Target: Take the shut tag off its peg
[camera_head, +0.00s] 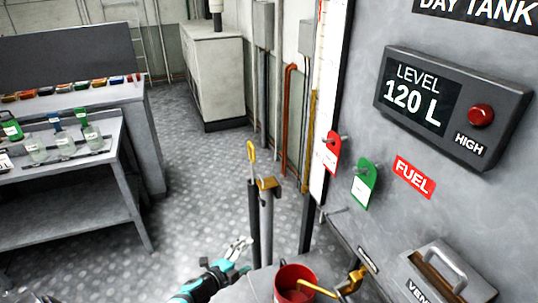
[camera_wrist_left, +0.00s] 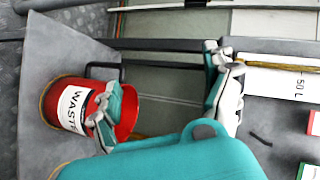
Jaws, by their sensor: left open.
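A red tag (camera_head: 332,152) and a green tag (camera_head: 364,184) hang on pegs on the grey tank panel in the head view. Their lettering is too small to read, so I cannot tell for certain which is the shut tag. In the left wrist view parts of the red tag (camera_wrist_left: 314,122) and green tag (camera_wrist_left: 307,172) show at the right edge. My left gripper (camera_head: 239,248) is open and empty, low and to the left of both tags, apart from them. In the wrist view its fingers (camera_wrist_left: 163,92) are spread wide. My right gripper is not in view.
A red waste bucket (camera_head: 295,283) stands below the panel, near my left gripper. A yellow valve handle (camera_head: 352,281) and a grey vent box (camera_head: 447,277) sit at lower right. A level display (camera_head: 452,105) is above the tags. A bench (camera_head: 60,185) stands at left.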

